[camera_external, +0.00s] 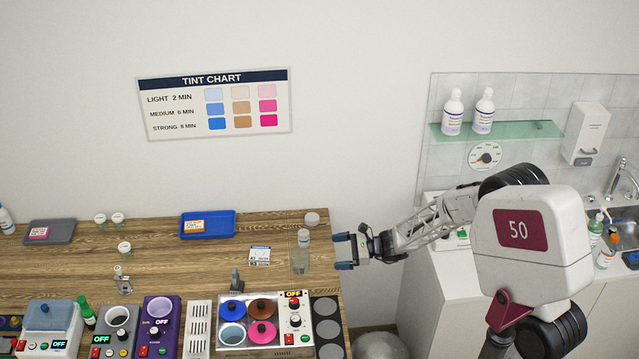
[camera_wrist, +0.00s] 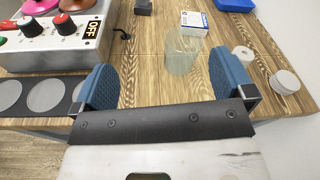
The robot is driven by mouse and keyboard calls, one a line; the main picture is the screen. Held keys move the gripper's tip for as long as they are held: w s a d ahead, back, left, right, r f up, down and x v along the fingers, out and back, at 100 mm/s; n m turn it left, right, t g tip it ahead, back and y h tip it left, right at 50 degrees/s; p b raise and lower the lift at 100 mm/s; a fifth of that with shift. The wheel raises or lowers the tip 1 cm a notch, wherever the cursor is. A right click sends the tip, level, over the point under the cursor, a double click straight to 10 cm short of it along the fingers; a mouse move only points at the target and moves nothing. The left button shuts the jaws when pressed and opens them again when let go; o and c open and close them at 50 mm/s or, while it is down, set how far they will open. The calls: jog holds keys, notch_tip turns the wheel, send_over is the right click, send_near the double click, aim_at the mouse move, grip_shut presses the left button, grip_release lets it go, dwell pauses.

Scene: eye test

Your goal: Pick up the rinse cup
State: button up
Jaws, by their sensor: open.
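A clear, see-through cup (camera_external: 300,259), which looks like the rinse cup, stands upright on the wooden table near its right end. In the wrist view the cup (camera_wrist: 182,52) is ahead of the fingers, right of the middle of the gap. My gripper (camera_external: 346,251) is just right of the cup at the table's right edge, with its two blue fingers apart and pointing left. In the wrist view my gripper (camera_wrist: 166,80) is open, with nothing between the fingers. The cup appears apart from both fingers.
A control box (camera_external: 265,325) with coloured lids and an OFF display stands in front of the cup. A blue tray (camera_external: 208,225) is farther back.

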aim_at(291, 254)
jog(key=w+a+f+m+t, duration=0.1)
jog(key=f, duration=0.1)
jog(key=w+a+f+m+t, duration=0.1)
jog(key=a+f+m, duration=0.1)
jog(key=w+a+f+m+t, duration=0.1)
jog(key=a+f, duration=0.1)
jog(key=shift+w+f+m+y, duration=0.1)
jog(key=shift+w+m+y, duration=0.3)
jog(key=shift+a, duration=0.1)
jog(key=shift+x, duration=1.25)
jog(key=shift+a, duration=0.1)
jog(key=shift+x, duration=2.5)
jog(key=shift+c, duration=0.2)
